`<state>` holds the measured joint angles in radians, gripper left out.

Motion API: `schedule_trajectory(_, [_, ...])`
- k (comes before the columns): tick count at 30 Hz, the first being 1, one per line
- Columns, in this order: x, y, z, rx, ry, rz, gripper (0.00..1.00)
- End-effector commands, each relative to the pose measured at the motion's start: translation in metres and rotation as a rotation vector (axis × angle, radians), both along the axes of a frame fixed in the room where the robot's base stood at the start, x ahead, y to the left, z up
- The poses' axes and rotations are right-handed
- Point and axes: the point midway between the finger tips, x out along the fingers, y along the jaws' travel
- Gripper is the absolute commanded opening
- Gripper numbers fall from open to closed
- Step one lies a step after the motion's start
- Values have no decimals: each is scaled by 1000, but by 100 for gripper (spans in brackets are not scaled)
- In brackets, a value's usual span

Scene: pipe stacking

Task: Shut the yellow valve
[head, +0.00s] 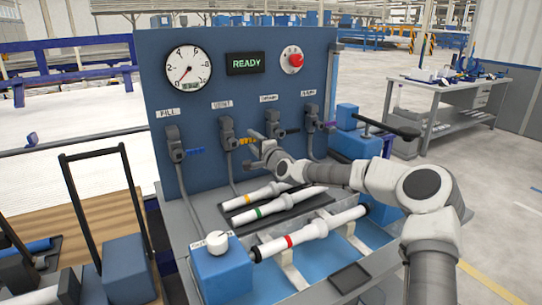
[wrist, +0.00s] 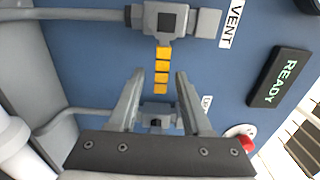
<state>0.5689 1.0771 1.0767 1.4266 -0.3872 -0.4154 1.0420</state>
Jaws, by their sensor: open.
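The yellow valve is the one under the VENT label. Its yellow handle (head: 244,142) sticks out sideways to the right from the grey valve body (head: 227,131) in the head view. In the wrist view the segmented yellow handle (wrist: 161,72) runs down from its valve body (wrist: 166,18) towards my gripper. My gripper (head: 254,151) is open and empty at the handle's free end. In the wrist view its fingertips (wrist: 160,76) lie on either side of the handle, with visible gaps. I cannot tell how far the tips are from the handle in depth.
A valve with a blue handle (head: 196,151) is to the left, and one with a purple handle (head: 327,124) to the right. Another valve (head: 275,124) is close beside my gripper. A gauge (head: 188,68), a READY display (head: 246,63) and a red knob (head: 292,60) are above. Pipes (head: 312,231) lie below.

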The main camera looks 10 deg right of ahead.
Motion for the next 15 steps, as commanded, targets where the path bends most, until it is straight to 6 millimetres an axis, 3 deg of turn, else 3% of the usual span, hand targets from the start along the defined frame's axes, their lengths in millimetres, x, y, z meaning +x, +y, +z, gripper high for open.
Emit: schedule_trajectory(15, [-80, -35, 1, -2, 1, -1, 49])
